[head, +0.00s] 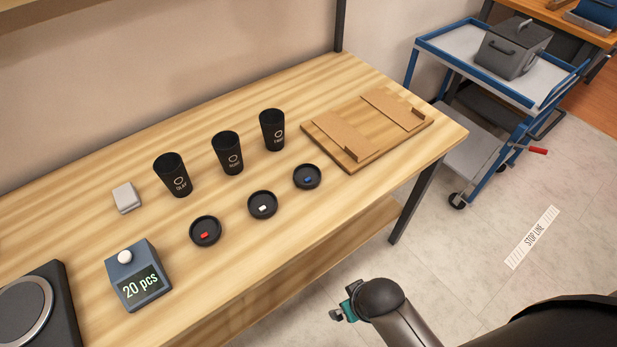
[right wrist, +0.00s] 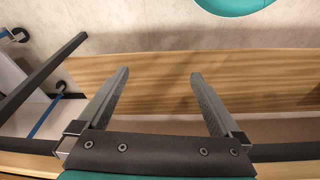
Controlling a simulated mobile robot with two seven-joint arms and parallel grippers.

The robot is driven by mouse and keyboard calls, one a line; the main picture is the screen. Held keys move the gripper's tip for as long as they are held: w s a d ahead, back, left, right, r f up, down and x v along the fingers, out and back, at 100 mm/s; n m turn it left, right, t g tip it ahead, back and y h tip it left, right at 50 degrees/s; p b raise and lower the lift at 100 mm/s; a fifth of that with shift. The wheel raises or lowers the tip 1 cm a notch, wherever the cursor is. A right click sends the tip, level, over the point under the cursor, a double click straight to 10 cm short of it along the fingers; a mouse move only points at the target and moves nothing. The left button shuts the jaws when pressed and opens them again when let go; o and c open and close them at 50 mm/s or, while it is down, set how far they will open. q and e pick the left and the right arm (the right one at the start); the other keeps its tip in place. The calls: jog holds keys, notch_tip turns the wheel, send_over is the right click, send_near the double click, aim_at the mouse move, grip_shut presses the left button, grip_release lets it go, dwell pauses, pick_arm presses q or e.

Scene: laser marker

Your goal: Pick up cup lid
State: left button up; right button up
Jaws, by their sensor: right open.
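Three round black cup lids lie in a diagonal row on the wooden table (head: 330,230): a lid with a red piece (head: 206,241), a lid with a white piece (head: 262,214) and a lid with a blue piece (head: 307,186). Three black cups stand upright behind them: left cup (head: 172,165), middle cup (head: 227,143) and right cup (head: 272,122). My right gripper (head: 339,314) is beyond the table's front edge, apart from the lids. In the right wrist view its two fingers (right wrist: 160,76) are spread and empty. My left gripper is not in view.
A counter box reading "20 pcs" (head: 140,291) and a dark device with a round plate (head: 64,315) stand at the left. A small white block (head: 126,200) lies behind. A wooden fixture (head: 355,158) occupies the table's right end. A blue cart (head: 453,69) stands beyond.

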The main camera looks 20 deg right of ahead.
jog(key=w+a+r+t, duration=0.1)
jog(key=w+r, duration=0.2)
jog(key=r, duration=0.5)
jog(key=w+a+r, duration=0.2)
jog(key=r, duration=0.6)
jog(key=w+d+r+m, duration=0.1)
jog(key=w+r, duration=0.3)
jog(key=w, duration=0.5)
jog(key=w+d+r+m, duration=0.1)
jog(key=w+r, duration=0.4)
jog(key=w, duration=0.3)
jog(key=b, duration=0.4)
send_near(307, 176)
jog(key=f, duration=0.2)
jog(key=shift+s+a+f+m+t, duration=0.1)
jog(key=shift+s+f+m+t, duration=0.2)
jog(key=shift+s+f+t, duration=0.1)
jog(key=b+x, duration=0.1)
jog(key=x, duration=0.1)
jog(key=w+b+x, duration=0.1)
jog(key=x, duration=0.1)
jog(key=shift+w, duration=0.1)
jog(key=shift+w+f, duration=0.1)
jog(key=shift+f, duration=0.15)
jog(key=shift+c, duration=0.5)
jog(key=c, duration=0.7)
jog(key=shift+c, duration=1.4)
